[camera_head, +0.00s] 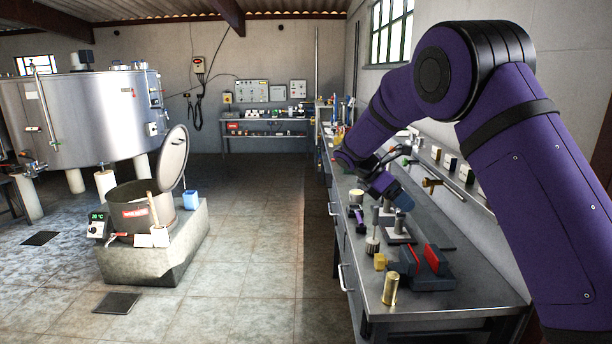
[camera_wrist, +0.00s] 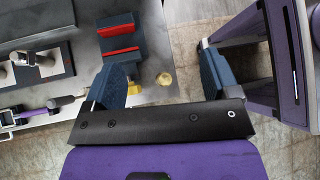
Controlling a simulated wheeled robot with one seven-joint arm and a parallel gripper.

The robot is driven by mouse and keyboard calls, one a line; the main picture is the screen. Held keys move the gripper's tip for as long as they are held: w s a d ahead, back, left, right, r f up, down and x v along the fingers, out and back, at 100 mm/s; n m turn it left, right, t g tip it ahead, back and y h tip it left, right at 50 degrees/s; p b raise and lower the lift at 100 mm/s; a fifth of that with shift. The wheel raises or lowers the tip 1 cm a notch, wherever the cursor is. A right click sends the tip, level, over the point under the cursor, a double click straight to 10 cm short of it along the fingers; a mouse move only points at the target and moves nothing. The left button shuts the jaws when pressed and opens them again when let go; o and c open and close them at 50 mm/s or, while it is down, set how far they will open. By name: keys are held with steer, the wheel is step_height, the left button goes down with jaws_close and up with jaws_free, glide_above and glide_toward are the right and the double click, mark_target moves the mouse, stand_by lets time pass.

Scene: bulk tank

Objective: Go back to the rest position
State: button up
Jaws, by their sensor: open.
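My gripper (camera_head: 392,192) is on the bent purple arm, over the steel bench (camera_head: 455,297) along the right wall. In the wrist view my gripper (camera_wrist: 160,74) has its two blue fingers spread wide apart, with nothing held between them. A brass cylinder (camera_wrist: 164,79) shows in the gap beyond the fingers, at the bench edge, apart from them. The same brass cylinder (camera_head: 390,289) stands upright on the near part of the bench in the head view.
A vise with red jaws (camera_head: 432,260) and a yellow block (camera_head: 380,262) sit near the brass cylinder. A metal stand (camera_head: 397,235) is behind them. Left are an open vat (camera_head: 130,212) and a large steel tank (camera_head: 85,120). The floor (camera_head: 245,250) between is clear.

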steer(key=s+d+r+m+t+y, duration=0.1)
steer(key=s+d+r+m+y, duration=0.25)
steer(key=s+r, duration=0.5)
steer(key=s+d+r+m+t+y, duration=0.25)
steer(key=s+r+m, duration=0.3)
steer(key=s, duration=0.55)
steer(key=s+m+t+y, duration=0.3)
steer(key=s+m, duration=0.6)
steer(key=s, duration=1.3)
steer(key=shift+a+f+t+y, duration=0.2)
steer(key=shift+t+y, duration=0.1)
steer(key=shift+t, duration=0.45)
